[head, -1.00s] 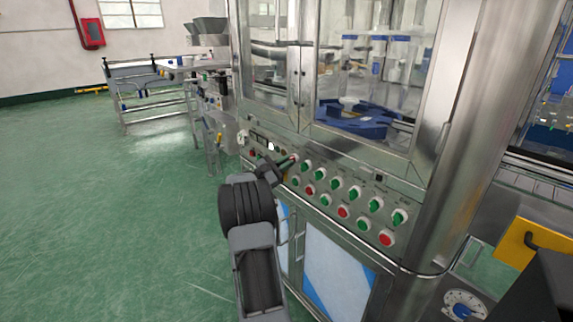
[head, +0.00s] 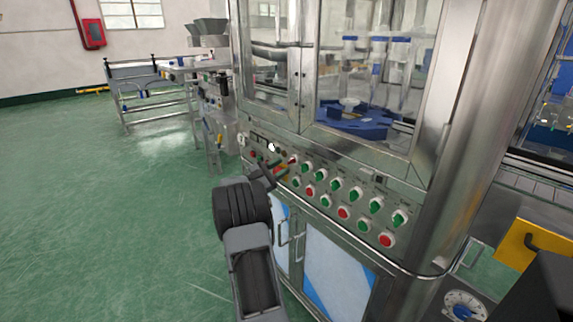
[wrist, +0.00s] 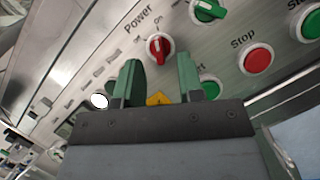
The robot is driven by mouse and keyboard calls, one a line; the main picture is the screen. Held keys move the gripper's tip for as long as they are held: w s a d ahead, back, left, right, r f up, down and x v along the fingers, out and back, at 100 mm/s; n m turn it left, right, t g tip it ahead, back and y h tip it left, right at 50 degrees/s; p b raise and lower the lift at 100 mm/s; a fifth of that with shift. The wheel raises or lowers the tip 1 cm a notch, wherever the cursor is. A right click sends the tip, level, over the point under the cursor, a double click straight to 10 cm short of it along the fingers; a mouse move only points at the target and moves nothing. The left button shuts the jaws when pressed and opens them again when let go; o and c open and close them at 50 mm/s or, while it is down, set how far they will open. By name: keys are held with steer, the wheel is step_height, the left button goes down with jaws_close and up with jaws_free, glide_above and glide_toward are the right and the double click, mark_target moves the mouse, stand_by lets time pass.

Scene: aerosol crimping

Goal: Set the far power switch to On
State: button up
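The far power switch is a red knob in a pale ring (wrist: 159,47), beside the word "Power" on the metal panel in the wrist view. Its ridge stands about upright in the picture, towards small lettering that looks like "On". In the head view it is the small red knob (head: 292,160) at the far end of the upper row. My gripper (wrist: 158,78) has its two green fingers apart, with nothing between them but a yellow triangle sign on the panel behind. The fingers sit just below the knob in the picture, apart from it. In the head view my gripper (head: 275,170) is close to the panel.
A green knob (wrist: 207,8) and a red Stop button (wrist: 257,59) lie to the right of the switch. A white round part (wrist: 99,101) is to the left. Door handles (head: 299,245) stick out below the panel. The green floor (head: 120,220) at left is clear.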

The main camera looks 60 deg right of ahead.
steer(key=v, duration=1.1)
steer(key=shift+p, duration=0.45)
steer(key=shift+d+f, duration=0.1)
step_height(320, 180, down, 8)
steer(key=s+t+y, duration=0.1)
steer(key=s+y, duration=0.2)
steer(key=y, duration=0.1)
steer(key=s+a+r+m+t+y+p, duration=0.2)
steer(key=a+y+p, duration=0.15)
steer(key=a, duration=0.35)
steer(key=s+a+r+m+t+y+p, duration=0.1)
steer(key=s+a+t+y+p, duration=0.2)
steer(key=a, duration=0.4)
steer(key=s+a+r+m+t+y+p, duration=0.2)
steer(key=a+r+t+y+p, duration=0.6)
steer(key=a+r+p, duration=0.8)
steer(key=s+a+r, duration=0.2)
steer(key=a+r, duration=0.6)
steer(key=r, duration=0.1)
steer(key=shift+s+a+r, duration=0.2)
steer(key=shift+s+a, duration=0.05)
steer(key=shift+a, duration=0.15)
